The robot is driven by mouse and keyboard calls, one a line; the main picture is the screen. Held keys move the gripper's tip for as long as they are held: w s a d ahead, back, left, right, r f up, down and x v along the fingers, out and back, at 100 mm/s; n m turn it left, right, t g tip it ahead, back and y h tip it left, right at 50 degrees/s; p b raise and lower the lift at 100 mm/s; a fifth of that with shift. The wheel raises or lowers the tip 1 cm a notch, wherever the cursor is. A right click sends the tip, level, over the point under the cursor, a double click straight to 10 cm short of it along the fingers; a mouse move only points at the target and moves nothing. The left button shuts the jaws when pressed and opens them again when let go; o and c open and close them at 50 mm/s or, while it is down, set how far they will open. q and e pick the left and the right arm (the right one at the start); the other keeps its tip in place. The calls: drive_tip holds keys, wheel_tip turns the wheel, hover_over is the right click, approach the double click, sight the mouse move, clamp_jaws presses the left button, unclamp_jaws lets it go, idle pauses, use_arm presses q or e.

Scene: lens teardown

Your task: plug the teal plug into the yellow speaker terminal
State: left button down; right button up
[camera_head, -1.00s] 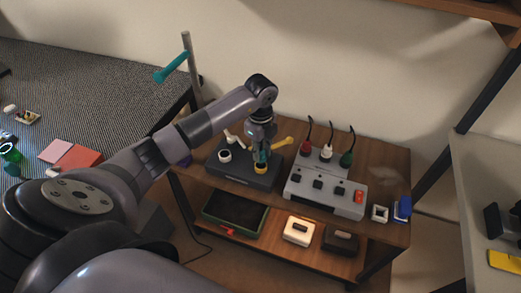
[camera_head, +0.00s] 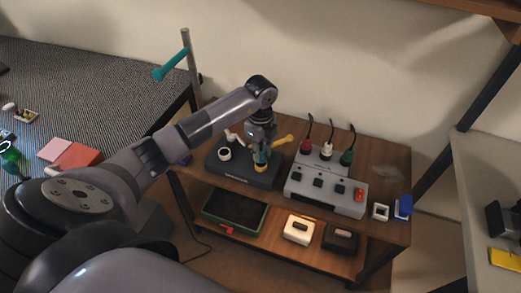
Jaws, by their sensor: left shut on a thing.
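My left gripper (camera_head: 262,146) points down over the dark box (camera_head: 236,176) on the wooden stand. It is shut on the teal plug (camera_head: 260,157), a small strip of which shows between and below the fingers. The yellow speaker terminal (camera_head: 260,169) is on the box right under the plug. The plug's lower end is at the terminal's mouth; I cannot tell whether it is inside. A white terminal (camera_head: 224,154) is on the same box to the left. My right gripper is not in view.
A yellow lever-like part (camera_head: 284,139) rises behind the gripper. A black tray (camera_head: 235,212) and small boxes are on the lower shelf. A teal peg (camera_head: 170,65) juts from a post.

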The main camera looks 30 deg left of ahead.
use_arm(q)
drive_tip(key=shift+f+b, duration=0.6)
drive_tip(key=shift+f, duration=0.55)
idle(0.4)
drive_tip(key=c, duration=1.3)
unclamp_jaws()
drive_tip(key=shift+r, duration=0.15)
wheel_tip(320, 180, up, 12)
drive_tip(key=shift+f, duration=0.1)
